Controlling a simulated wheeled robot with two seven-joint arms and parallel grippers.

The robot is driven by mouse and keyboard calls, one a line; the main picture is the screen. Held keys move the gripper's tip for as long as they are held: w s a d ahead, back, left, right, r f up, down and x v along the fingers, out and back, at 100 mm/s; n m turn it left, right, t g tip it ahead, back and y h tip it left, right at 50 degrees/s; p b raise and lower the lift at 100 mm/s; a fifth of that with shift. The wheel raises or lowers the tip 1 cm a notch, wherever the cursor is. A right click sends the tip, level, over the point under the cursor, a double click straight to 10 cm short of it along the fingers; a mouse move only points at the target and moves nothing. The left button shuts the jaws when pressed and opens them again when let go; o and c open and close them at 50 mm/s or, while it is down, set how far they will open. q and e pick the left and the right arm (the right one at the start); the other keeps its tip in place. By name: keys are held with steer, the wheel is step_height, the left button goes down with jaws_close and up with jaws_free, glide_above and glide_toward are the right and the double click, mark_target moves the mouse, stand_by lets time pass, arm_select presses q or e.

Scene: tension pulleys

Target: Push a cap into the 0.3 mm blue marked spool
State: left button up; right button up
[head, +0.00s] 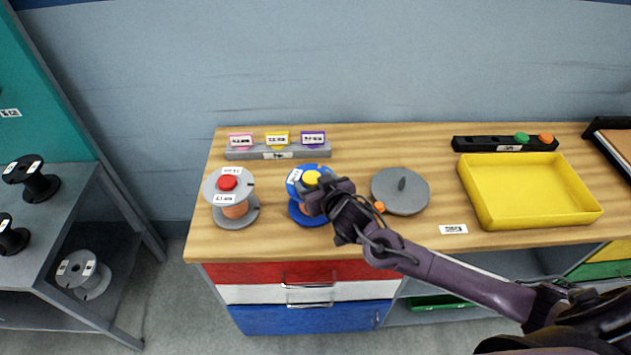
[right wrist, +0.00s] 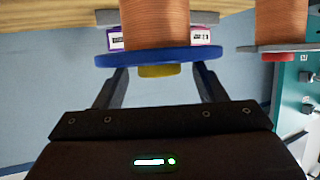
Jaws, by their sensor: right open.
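The blue spool (head: 299,213) stands upright on the wooden bench, with copper-coloured wire and a white label on its top flange. A yellow cap (head: 311,177) sits at the centre of that flange. In the right wrist view, which is upside down, the yellow cap (right wrist: 160,71) sticks out from the blue flange (right wrist: 150,57); I cannot tell how deep it sits. My right gripper (head: 316,190) is open over the spool. In the right wrist view its fingers (right wrist: 162,76) lie either side of the cap, apart from it. My left gripper is not in view.
A grey spool (head: 213,187) with a red cap (head: 228,183) stands left of the blue one. Behind is a grey tag holder (head: 240,154). To the right are a grey disc (head: 407,194), a yellow tray (head: 480,205) and a black rack (head: 480,144) with green and orange caps.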

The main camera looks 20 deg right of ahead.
steer(key=b+v, duration=0.1)
steer(key=v, duration=0.6)
steer(key=shift+s, duration=0.35)
steer(key=shift+r, duration=0.15)
